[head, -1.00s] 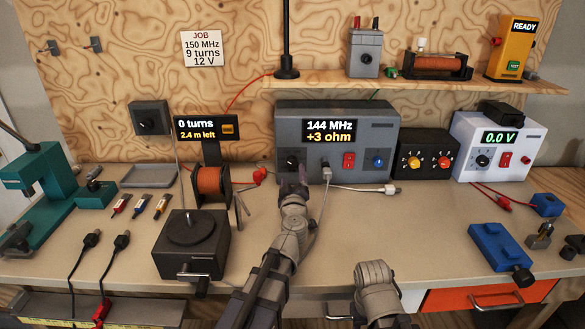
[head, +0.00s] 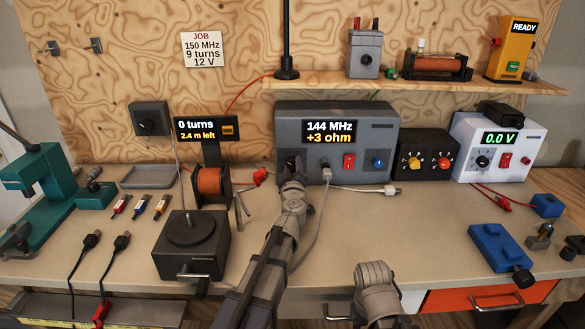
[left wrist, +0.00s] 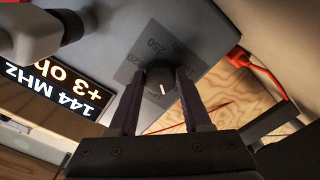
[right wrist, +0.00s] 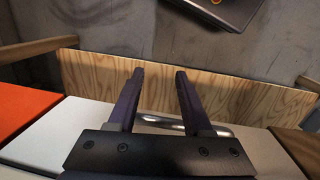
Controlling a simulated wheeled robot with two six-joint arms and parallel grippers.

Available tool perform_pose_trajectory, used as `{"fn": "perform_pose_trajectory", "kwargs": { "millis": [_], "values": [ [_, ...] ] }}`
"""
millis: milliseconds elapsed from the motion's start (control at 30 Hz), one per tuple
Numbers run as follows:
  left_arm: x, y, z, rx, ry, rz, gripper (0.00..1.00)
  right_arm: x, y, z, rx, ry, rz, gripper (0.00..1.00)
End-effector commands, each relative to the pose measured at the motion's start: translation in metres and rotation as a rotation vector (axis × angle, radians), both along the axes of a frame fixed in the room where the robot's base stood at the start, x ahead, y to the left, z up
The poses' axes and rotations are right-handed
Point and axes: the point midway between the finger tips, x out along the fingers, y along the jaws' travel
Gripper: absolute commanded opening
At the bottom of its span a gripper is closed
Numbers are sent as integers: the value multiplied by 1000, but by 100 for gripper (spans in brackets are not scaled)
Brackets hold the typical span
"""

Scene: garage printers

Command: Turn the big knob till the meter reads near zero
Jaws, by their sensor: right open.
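The grey meter box (head: 380,118) stands at the back of the bench. Its screen (head: 329,132) reads 144 MHz and +3 ohm. In the left wrist view a black knob (left wrist: 160,84) with a white pointer line sits on a dial plate with numbers. My left gripper (left wrist: 161,72) has one finger on each side of this knob, very close to it; whether they press on it is unclear. In the head view my left gripper (head: 291,168) hides the knob. My right gripper (right wrist: 160,70) is open and empty, low in front of the bench.
A white plug (head: 325,168) with a cable sits just right of my left gripper. The copper spool (head: 210,182) stands to the left.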

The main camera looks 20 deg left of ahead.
Motion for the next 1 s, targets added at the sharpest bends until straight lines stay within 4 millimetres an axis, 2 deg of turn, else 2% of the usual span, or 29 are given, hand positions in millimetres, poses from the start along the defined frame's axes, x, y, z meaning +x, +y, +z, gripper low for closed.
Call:
{"fn": "perform_pose_trajectory", "kwargs": {
  "millis": [67,400,867,900,1000],
  "values": [
    [0,0,0,0,0,0,38,0,0,0,0,0,0,50],
    [0,0,0,0,0,0,0,0,0,0,0,0,0,50],
    [0,0,0,-36,-10,0,0,0,0,0,0,0,0,50],
    [0,0,0,-36,-10,0,50,0,0,0,0,0,0,50],
    [0,0,0,-36,-10,0,61,0,0,0,0,0,0,50]
  ]
}}
